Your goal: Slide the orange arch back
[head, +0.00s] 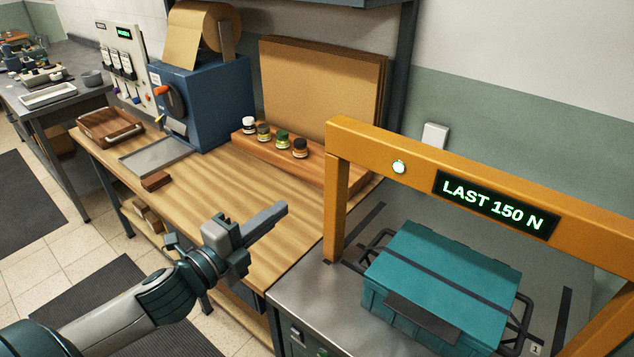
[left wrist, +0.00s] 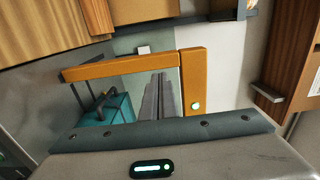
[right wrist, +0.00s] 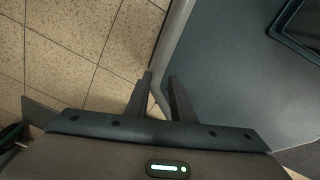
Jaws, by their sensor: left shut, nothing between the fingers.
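The orange arch (head: 370,150) spans a metal-topped bench in the head view, with a lit green lamp and a sign reading "LAST 150 N". A closed teal case (head: 440,275) with a dark strap sits under its beam. My left gripper (head: 281,209) is shut and empty, held left of the arch's near-left post and apart from it. In the left wrist view the arch (left wrist: 125,68) is ahead of the shut fingers (left wrist: 158,76), and the case shows behind them. My right gripper (right wrist: 160,76) is open and empty above the floor, beside a dark panel.
The wooden bench (head: 225,205) adjoins the metal one on the left. It carries a blue machine (head: 205,100) with a paper roll, a rack of small jars (head: 265,147), a wooden tray (head: 108,125) and a small brown block (head: 156,181). Cardboard sheets (head: 320,85) lean on the wall.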

